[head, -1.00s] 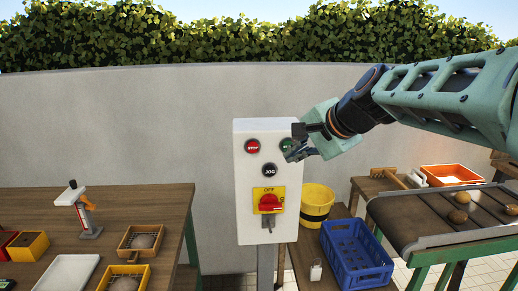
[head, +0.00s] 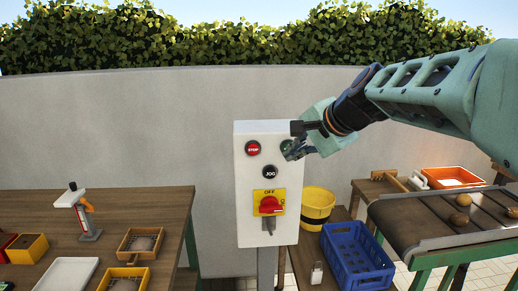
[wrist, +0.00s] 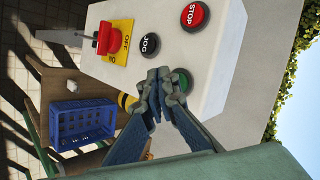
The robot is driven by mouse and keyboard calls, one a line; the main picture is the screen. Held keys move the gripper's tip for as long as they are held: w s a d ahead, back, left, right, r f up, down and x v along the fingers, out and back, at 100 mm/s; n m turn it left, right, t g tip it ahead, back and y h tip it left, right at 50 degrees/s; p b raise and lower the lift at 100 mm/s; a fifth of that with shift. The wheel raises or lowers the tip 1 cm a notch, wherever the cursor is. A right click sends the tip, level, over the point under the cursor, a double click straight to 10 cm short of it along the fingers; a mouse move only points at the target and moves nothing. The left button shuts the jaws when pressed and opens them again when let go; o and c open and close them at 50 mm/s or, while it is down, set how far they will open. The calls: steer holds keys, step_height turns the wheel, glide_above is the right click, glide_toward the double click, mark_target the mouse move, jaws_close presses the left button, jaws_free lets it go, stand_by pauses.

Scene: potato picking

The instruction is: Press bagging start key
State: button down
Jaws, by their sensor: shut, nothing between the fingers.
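A white control box (head: 265,217) stands on a post in front of the wall. It carries a red STOP button (head: 253,148), a black JOG button (head: 269,171) and a red switch on a yellow OFF plate (head: 268,192). A green button (head: 285,146) sits at the upper right, mostly hidden by my gripper (head: 289,153). In the wrist view, the green button (wrist: 184,80) shows just beyond my gripper (wrist: 160,84), whose fingertips are together and empty. The fingertips overlap the button's edge in view; I cannot tell whether they touch it.
A conveyor (head: 415,225) with potatoes is farther right. A wooden table (head: 150,205) with a tray and small boxes is at left.

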steer(key=shift+w, duration=0.1)
stand_by(0.7)
steer(key=shift+w, duration=0.35)
